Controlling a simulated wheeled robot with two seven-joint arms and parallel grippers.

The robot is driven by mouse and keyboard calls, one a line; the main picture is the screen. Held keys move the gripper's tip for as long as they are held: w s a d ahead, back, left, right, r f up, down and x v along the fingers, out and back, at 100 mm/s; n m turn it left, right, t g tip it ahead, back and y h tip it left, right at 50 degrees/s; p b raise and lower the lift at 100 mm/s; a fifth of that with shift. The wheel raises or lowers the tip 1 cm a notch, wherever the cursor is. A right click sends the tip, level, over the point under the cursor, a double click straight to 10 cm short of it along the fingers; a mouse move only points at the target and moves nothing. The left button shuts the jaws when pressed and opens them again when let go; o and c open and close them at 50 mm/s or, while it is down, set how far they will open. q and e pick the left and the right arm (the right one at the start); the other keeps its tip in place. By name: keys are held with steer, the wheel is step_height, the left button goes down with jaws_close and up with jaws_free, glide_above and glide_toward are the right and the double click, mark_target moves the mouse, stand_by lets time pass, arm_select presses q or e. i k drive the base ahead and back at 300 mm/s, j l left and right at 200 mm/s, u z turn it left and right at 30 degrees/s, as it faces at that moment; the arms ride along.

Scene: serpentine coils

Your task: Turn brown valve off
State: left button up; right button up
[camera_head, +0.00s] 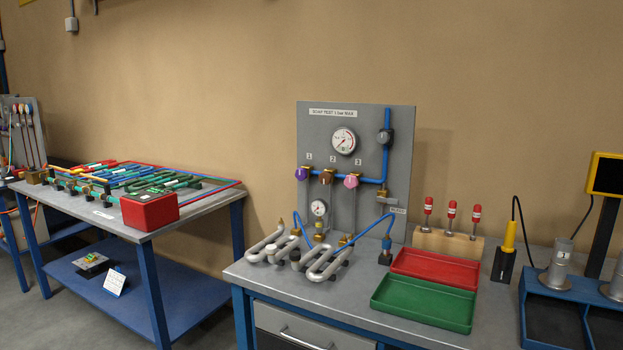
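A grey test panel (368,215) stands upright at the back of the workbench. It carries three round valve knobs in a row under the labels 1, 2 and 3. The brown valve (326,177) is the middle knob, under label 2. A purple knob (301,174) is to its left and a pink knob (351,181) to its right. The brown knob is too small to tell its setting. A large gauge (344,140) sits above the knobs and a smaller gauge (319,208) below. Neither of my grippers is in view.
Silver serpentine coils (325,262) lie on the workbench (345,306) before the panel. A red tray (435,267) and a green tray (423,303) lie to the right. Red-handled tools (451,217) stand in a wooden block behind. Another table (104,217) with coloured pipes stands left.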

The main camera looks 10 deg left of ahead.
mark_target(324, 178)
steer(key=i+j, duration=0.25)
steer(key=j, duration=0.25)
steer(key=i+j, duration=0.25)
steer(key=j, duration=0.2)
steer(key=i+j+z, duration=0.1)
steer(key=i+j, duration=0.15)
steer(key=j, duration=0.25)
steer(key=i+j, duration=0.25)
steer(key=j, duration=0.25)
steer(key=i+j+z, duration=0.1)
steer(key=i+j, duration=0.15)
steer(key=j, duration=0.25)
steer(key=i+j, duration=0.2)
steer(key=j, duration=0.35)
steer(key=i+j, duration=0.2)
steer(key=j, duration=0.3)
steer(key=i+j+z, duration=0.1)
steer(key=i+j, duration=0.15)
steer(key=j, duration=0.25)
